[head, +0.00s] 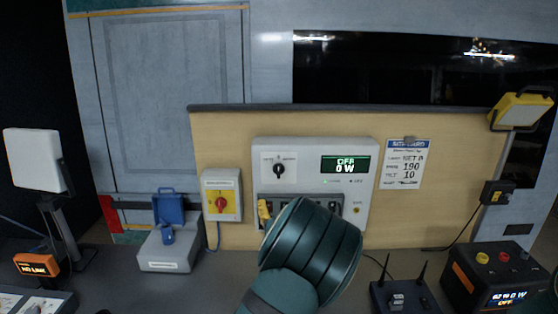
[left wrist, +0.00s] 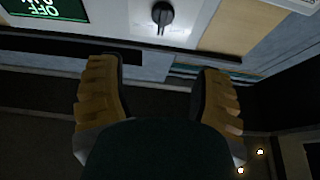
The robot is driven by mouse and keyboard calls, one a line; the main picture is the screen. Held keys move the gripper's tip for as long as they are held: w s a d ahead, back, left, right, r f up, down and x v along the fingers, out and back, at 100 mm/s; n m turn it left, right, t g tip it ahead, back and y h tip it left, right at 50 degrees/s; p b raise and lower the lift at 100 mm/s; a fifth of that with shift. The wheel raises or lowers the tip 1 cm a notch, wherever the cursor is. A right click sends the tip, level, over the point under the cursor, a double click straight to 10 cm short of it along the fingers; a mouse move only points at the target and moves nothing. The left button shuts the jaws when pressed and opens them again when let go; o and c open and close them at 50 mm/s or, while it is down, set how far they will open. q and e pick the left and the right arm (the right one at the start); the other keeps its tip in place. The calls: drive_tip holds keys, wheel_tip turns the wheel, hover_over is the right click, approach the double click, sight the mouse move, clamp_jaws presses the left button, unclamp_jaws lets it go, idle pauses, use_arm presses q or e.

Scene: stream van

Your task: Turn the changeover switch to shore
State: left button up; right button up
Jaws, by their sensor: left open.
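The changeover switch (head: 279,169) is a black rotary knob on a white plate at the upper left of the grey wall panel. Its handle looks about upright; its labels are too small to read. It also shows at the top edge of the left wrist view (left wrist: 162,14), upside down and beyond my fingertips. My left gripper (left wrist: 158,80) is open, its two yellow-padded fingers apart with nothing between them. In the head view one yellow finger shows below the knob, in front of the panel's lower row; my teal arm hides the rest. My right gripper is not in view.
The panel's display (head: 346,164) reads OFF, 0 W. A red rotary switch on a yellow plate (head: 221,204) is left of the panel. A grey box with a blue lid (head: 165,252), a router (head: 405,297) and a power unit (head: 490,275) stand on the counter.

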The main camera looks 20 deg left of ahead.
sight(279, 168)
use_arm(q)
drive_tip(key=p+x, duration=0.2)
drive_tip(key=x, duration=1.1)
drive_tip(key=shift+w+a, duration=0.15)
drive_tip(key=shift+w, duration=0.1)
clamp_jaws()
